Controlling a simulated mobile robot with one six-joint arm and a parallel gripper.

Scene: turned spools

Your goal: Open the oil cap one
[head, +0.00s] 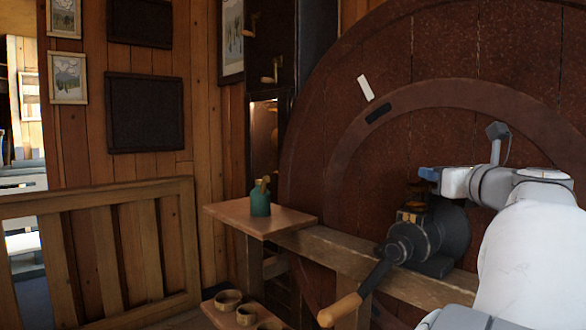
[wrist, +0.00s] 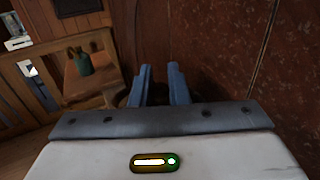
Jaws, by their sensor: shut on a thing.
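A dark grey cast machine (head: 450,235) with a crank and wooden handle (head: 340,310) stands on a wooden beam in the head view. Small brass-coloured fittings sit on its top; the upper one, which looks like the oil cap (head: 418,194), is right below my blue fingertips. My gripper (head: 428,174) reaches in from the right over the machine. In the wrist view its two blue fingers (wrist: 160,88) stand a little apart, shut on a dark, small thing between them, which I take as the oil cap. Its shape is mostly hidden, and I cannot tell how far it is turned.
A teal oil can (head: 260,202) stands on a wooden shelf (head: 228,214) left of the machine. Small wooden bowls (head: 228,299) sit on a lower board. A big round brown wheel (head: 330,150) rises close behind. A wooden railing (head: 100,250) is at left.

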